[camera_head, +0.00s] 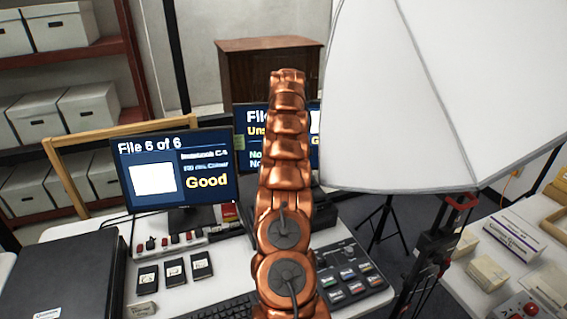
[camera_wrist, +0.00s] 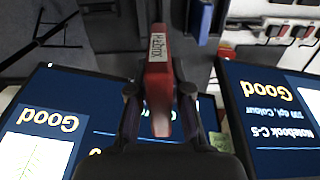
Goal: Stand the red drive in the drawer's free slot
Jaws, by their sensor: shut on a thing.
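My gripper (camera_wrist: 160,118) is shut on the red drive (camera_wrist: 158,75), one dark finger on each side of it. The drive is a narrow red block with a pale label on its edge, seen nearly edge-on in the wrist view. A dark unit lies beyond it at the top of that view, with a blue drive (camera_wrist: 201,18) standing there just right of the red one. I cannot tell whether the red drive touches this unit, nor make out the drawer's free slot. In the head view my copper arm hides the gripper and the red drive.
A monitor (camera_head: 180,178) reading "Good" stands left of my arm, with a second screen partly behind the arm. Three dark cartridges (camera_head: 174,272) lie on the white table. A button panel (camera_head: 350,275) is to the right, beside a large white softbox (camera_head: 440,90) on a stand.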

